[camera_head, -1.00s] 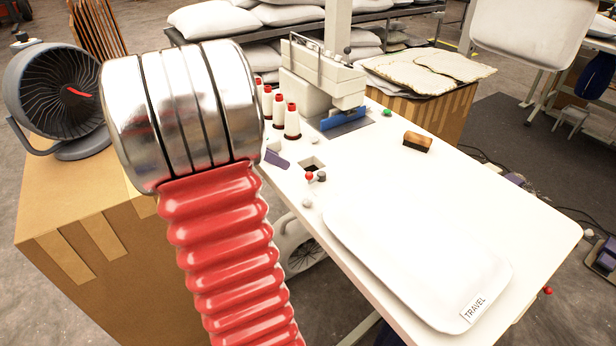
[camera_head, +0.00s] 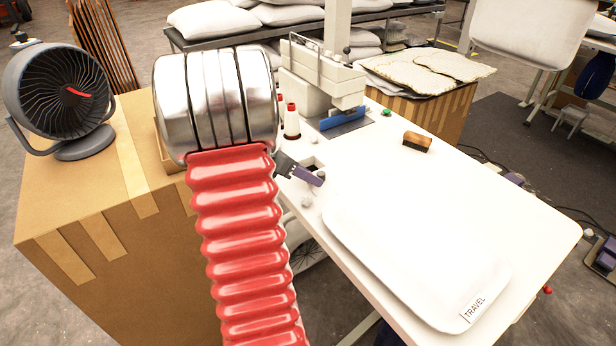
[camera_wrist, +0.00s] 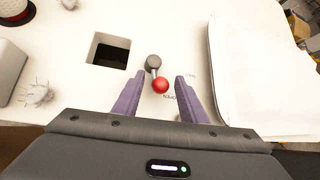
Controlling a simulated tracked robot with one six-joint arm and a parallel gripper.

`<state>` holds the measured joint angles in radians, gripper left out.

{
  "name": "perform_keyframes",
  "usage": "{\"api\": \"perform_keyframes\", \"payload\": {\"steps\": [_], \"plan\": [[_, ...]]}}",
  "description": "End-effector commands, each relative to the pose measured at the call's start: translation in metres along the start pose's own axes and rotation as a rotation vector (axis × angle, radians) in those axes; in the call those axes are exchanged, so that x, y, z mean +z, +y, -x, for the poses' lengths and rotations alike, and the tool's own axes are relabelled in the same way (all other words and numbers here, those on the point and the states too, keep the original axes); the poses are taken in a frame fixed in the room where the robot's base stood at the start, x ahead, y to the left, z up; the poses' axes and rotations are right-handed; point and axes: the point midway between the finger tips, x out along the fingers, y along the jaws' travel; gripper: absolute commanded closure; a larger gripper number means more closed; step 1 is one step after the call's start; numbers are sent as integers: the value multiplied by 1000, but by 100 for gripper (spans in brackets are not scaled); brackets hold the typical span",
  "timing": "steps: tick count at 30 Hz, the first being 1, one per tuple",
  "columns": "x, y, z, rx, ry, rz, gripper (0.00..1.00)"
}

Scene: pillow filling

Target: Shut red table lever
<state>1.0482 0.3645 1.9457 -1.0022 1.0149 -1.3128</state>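The red lever (camera_wrist: 160,85) is a red ball on a short grey stem, standing on the white table beside a dark square opening. In the wrist view the ball lies between the tips of my gripper's two purple fingers (camera_wrist: 158,98), with a gap on each side. The fingers are apart and hold nothing. In the head view my gripper (camera_head: 312,176) is over the table near the opening, partly behind my red ribbed arm, and the red ball is hidden there.
A white pillow (camera_head: 415,250) marked TRAVEL lies on the white table (camera_head: 510,215). A wooden brush (camera_head: 416,141), thread cones (camera_head: 291,122) and a sewing machine (camera_head: 318,85) stand farther back. A fan (camera_head: 62,95) sits on a cardboard box (camera_head: 75,190) at left.

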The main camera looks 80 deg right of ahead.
Motion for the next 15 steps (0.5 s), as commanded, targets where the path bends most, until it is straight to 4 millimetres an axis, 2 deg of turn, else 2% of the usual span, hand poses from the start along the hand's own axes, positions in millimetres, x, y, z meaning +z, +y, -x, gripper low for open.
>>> {"api": "perform_keyframes", "payload": {"steps": [10, 15], "plan": [[0, 0, -4, 1, 0, 1, 62], [0, 0, -3, 1, 0, 1, 74]]}}
